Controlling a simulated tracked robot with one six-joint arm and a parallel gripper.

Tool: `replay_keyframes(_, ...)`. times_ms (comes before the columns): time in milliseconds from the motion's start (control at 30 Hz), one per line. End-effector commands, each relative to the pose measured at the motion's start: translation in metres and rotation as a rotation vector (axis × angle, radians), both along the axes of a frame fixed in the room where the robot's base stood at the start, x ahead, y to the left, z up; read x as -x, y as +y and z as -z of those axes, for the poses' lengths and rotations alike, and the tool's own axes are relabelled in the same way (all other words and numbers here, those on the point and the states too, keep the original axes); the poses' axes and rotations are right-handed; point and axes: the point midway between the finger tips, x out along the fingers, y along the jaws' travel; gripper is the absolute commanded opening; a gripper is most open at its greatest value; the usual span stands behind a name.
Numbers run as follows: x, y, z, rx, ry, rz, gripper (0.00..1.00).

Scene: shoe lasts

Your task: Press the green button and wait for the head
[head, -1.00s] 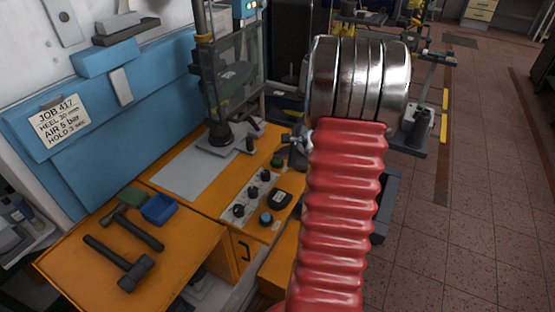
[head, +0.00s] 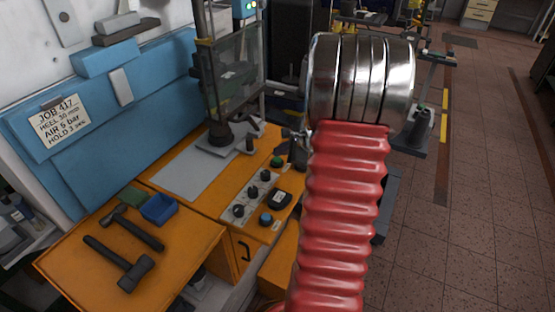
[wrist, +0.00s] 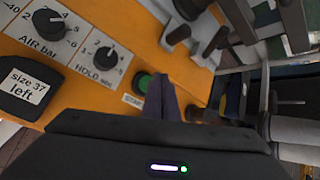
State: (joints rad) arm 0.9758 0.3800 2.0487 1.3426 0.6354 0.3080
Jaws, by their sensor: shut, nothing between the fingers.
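The green button (head: 277,162) is at the far end of the pale control panel on the orange bench. In the wrist view the green button (wrist: 143,81) sits beside a "START" label, partly covered by my gripper. My gripper (wrist: 163,80) is shut and empty, its fingertips at the button's right edge in that view. I cannot tell whether they touch it or whether it is pressed in. In the head view my arm's metal and red sections hide most of the gripper. The press column with its head (head: 221,130) stands behind the panel.
A job card (head: 60,122) reads air 5 bar, hold 3 sec. The floor at right is open.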

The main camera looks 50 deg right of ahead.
Motion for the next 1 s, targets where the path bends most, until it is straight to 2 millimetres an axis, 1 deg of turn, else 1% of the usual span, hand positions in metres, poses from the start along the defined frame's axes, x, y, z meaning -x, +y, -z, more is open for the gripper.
replay_keyframes(167,0.000,0.000,-0.001,0.000,0.000,0.000,0.00)
replay_keyframes(267,0.000,0.000,-0.005,0.001,-0.001,0.001,0.00)
replay_keyframes(833,0.000,0.000,-0.044,0.002,-0.001,-0.001,0.00)
replay_keyframes(1000,0.000,0.000,-0.050,0.001,-0.001,0.000,0.00)
